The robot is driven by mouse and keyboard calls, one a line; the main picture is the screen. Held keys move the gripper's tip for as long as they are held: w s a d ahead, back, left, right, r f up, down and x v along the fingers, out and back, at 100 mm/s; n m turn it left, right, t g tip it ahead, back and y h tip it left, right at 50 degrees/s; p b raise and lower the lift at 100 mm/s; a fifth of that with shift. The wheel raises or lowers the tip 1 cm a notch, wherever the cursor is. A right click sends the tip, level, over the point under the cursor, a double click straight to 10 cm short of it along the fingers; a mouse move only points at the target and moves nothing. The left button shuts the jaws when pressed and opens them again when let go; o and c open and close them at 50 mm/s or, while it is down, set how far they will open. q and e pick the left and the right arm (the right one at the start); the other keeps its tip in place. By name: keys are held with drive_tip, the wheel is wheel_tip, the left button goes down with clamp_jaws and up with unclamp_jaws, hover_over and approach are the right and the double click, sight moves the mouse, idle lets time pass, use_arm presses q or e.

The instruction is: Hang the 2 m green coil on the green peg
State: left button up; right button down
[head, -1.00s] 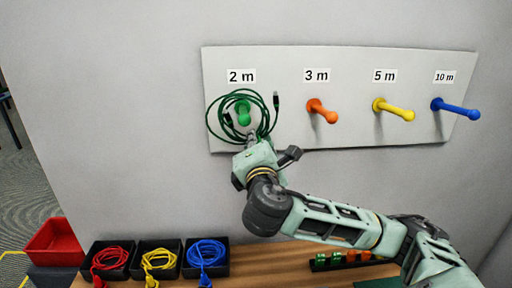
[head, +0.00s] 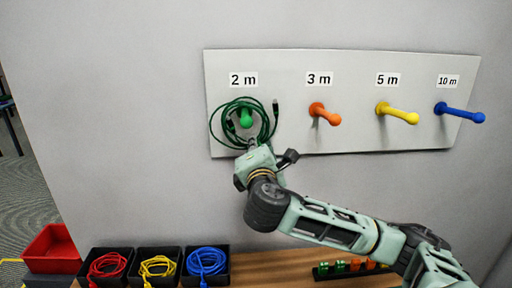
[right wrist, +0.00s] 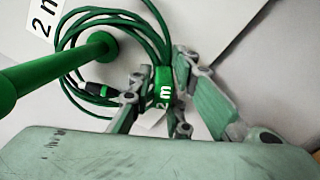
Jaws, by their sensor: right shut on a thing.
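The green coil (head: 267,127) is up at the board, its loops surrounding the green peg (head: 246,119) under the 2 m label. In the right wrist view the green peg (right wrist: 55,68) points toward the camera, and the coil's strands (right wrist: 150,32) pass above it and on both sides near its base. My right gripper (head: 252,148) is just below the peg. In the right wrist view its fingers (right wrist: 160,88) are shut on the coil's green 2 m band (right wrist: 164,84). I cannot tell whether the strands touch the peg. My left gripper is not in view.
The board (head: 290,130) also carries an orange peg (head: 324,114), a yellow peg (head: 398,113) and a blue peg (head: 460,113). Below, black bins hold red (head: 107,266), yellow (head: 157,266) and blue (head: 206,263) cables. A red bin (head: 50,247) stands at the left.

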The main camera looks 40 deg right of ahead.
idle(0.4)
drive_tip(key=c, duration=1.6)
unclamp_jaws()
drive_tip(key=shift+o, duration=0.2)
drive_tip(key=v, duration=1.2)
drive_tip(key=shift+f, duration=0.15)
